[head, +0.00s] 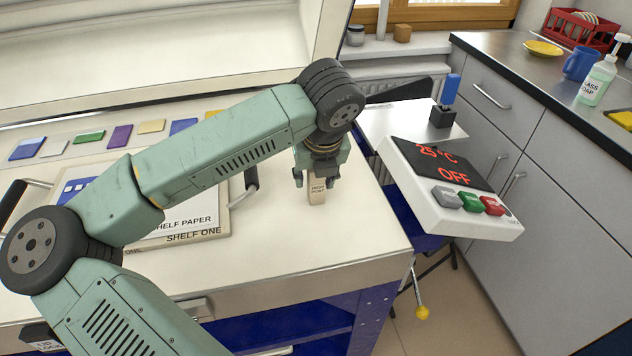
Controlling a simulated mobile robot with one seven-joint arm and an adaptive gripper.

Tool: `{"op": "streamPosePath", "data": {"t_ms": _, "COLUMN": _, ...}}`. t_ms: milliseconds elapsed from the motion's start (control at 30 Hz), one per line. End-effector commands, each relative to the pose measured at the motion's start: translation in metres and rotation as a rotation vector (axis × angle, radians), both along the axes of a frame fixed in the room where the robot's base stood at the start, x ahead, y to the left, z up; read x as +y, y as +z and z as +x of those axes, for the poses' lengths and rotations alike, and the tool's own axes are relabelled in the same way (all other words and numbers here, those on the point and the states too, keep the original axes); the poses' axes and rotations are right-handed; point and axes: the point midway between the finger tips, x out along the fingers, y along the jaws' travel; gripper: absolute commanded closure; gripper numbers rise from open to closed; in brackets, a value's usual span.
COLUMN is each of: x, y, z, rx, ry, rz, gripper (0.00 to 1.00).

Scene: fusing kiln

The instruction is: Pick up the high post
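The fingers look open, and the top of the post is hidden by my gripper.
Coloured glass pieces (89,137) lie along the back. At right is a control box (450,185) reading 25°C and OFF. Bare surface lies in front of the post.

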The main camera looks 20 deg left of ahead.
Motion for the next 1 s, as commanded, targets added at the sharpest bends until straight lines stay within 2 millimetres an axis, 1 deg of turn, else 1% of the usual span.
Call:
{"op": "streamPosePath", "data": {"t_ms": 33, "x": 0.0, "y": 0.0001, "z": 0.0, "rx": 0.0, "ry": 0.0, "rz": 0.0, "gripper": 0.68}}
{"op": "streamPosePath", "data": {"t_ms": 67, "x": 0.0, "y": 0.0001, "z": 0.0, "rx": 0.0, "ry": 0.0, "rz": 0.0, "gripper": 0.7}}
{"op": "streamPosePath", "data": {"t_ms": 500, "x": 0.0, "y": 0.0003, "z": 0.0, "rx": 0.0, "ry": 0.0, "rz": 0.0, "gripper": 0.99}}
{"op": "streamPosePath", "data": {"t_ms": 833, "x": 0.0001, "y": 0.0009, "z": 0.0, "rx": 0.0, "ry": 0.0, "rz": 0.0, "gripper": 1.0}}
{"op": "streamPosePath", "data": {"t_ms": 1000, "x": 0.0007, "y": 0.0083, "z": 0.0006, "rx": -0.003, "ry": 0.002, "rz": 0.001, "gripper": 1.0}}
